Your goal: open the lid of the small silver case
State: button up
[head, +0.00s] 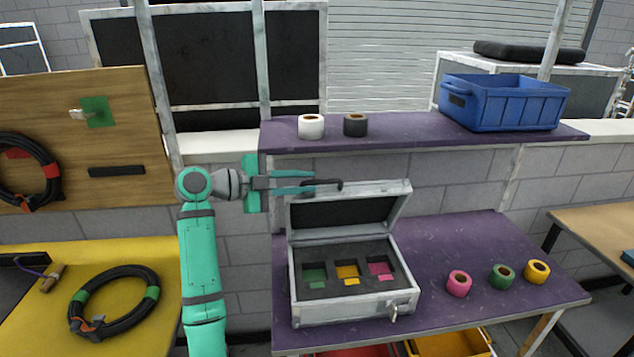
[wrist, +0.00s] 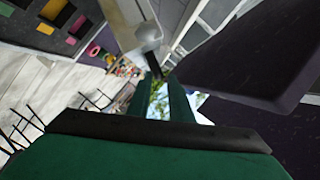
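The small silver case (head: 352,310) stands on the lower purple shelf in the head view. Its lid (head: 400,203) is raised and leans back, with its dark lining showing. Inside, dark foam holds green, yellow and pink pieces. My gripper (head: 315,182) is level with the lid's upper left edge, and its teal fingers are apart with a gap between them. In the head view it overlaps the lid; I cannot tell whether it touches it. In the wrist view the two green fingers (wrist: 168,95) stand apart with nothing clearly between them, and part of the case's foam (wrist: 45,25) shows upper left.
The upper purple shelf (head: 400,130) carries a white roll (head: 311,126), a dark roll (head: 355,124) and a blue crate (head: 505,103). Pink (head: 458,284), green (head: 502,277) and yellow (head: 537,271) rolls stand right of the case. A yellow table (head: 50,320) with a coiled cable is left.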

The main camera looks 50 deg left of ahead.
jog(key=v, duration=0.6)
jog(key=shift+w, duration=0.1)
dwell(0.5)
